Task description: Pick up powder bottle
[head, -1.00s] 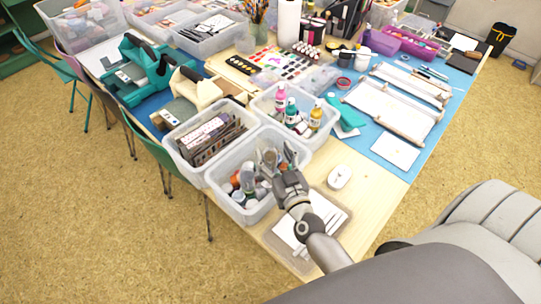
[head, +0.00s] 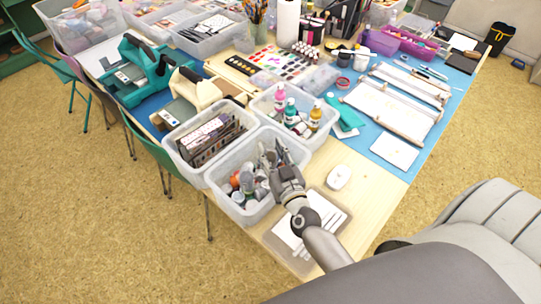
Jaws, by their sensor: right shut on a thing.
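A clear plastic bin (head: 221,204) near the table's front corner holds several small powder bottles (head: 249,183) with white, grey and orange parts. My right gripper (head: 271,158) is over the right side of this bin, its fingers pointing away from me. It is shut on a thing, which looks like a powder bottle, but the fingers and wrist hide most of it. I cannot tell whether the held thing is clear of the others. My left gripper is not in view.
Close beside are a bin of paint bottles (head: 279,99), a bin of stamps (head: 182,157) and a shallow tray (head: 337,224) under my wrist. A white mouse-like object (head: 339,176) lies right. Bare wood (head: 372,202) is free at the right.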

